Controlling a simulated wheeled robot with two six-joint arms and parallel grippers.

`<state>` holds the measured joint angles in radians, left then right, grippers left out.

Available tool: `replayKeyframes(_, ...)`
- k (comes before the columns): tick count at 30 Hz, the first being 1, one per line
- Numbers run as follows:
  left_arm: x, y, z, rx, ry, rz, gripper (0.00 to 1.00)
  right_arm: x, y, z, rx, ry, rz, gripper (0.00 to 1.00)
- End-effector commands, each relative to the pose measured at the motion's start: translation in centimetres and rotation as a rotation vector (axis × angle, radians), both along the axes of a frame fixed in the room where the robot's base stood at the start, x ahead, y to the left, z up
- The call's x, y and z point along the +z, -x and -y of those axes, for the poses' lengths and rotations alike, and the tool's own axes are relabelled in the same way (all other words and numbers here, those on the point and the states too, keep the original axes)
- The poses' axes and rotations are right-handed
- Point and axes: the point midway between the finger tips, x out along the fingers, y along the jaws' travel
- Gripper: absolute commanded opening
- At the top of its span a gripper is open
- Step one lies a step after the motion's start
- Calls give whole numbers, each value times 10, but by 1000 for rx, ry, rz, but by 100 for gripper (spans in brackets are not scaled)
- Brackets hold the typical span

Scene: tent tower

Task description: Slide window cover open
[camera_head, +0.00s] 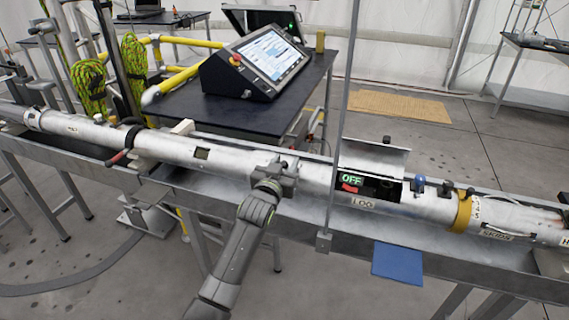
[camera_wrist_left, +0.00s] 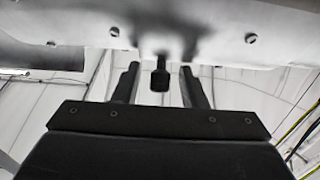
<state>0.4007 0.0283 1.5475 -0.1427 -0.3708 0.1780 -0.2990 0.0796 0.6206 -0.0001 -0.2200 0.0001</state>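A long silver tube (camera_head: 225,158) lies across the head view on a metal rail. A rectangular opening (camera_head: 392,188) at right of centre shows a green OFF label and something red inside. A curved metal flap (camera_head: 372,157) stands raised behind this opening. My left gripper (camera_head: 268,186) is at the tube's front, left of the opening, beside a small grey fitting (camera_head: 284,166). In the wrist view the left gripper (camera_wrist_left: 160,88) is open, its fingers on either side of a dark knob (camera_wrist_left: 160,78) under the metal surface, with gaps on both sides. I cannot tell which part slides.
A thin vertical post (camera_head: 342,110) stands between my left gripper and the opening. A blue plate (camera_head: 398,262) sticks out from the rail's front. A table (camera_head: 225,112) with a touchscreen console (camera_head: 265,62) stands behind the tube.

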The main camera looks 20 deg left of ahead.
Motion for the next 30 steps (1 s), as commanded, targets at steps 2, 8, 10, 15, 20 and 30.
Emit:
replayKeyframes(2, 0, 0, 0, 0, 0, 0, 38, 0, 0, 0, 0, 0, 0, 36)
replayKeyframes(8, 0, 0, 0, 0, 0, 0, 23, 0, 0, 0, 0, 0, -1, 36)
replayKeyframes(10, 0, 0, 0, 0, 0, 0, 13, 0, 1, 0, 0, 0, -1, 36)
replayKeyframes(15, 0, 0, 0, 0, 0, 0, 0, 0, 1, 0, 0, 0, -1, 36)
replayKeyframes(20, 0, 0, 0, 0, 0, 0, 0, 0, 1, 0, 0, 0, -1, 36)
replayKeyframes(30, 2, -2, -56, 2, -6, -1, 0, 12, 2, 1, 1, 2, -2, 36)
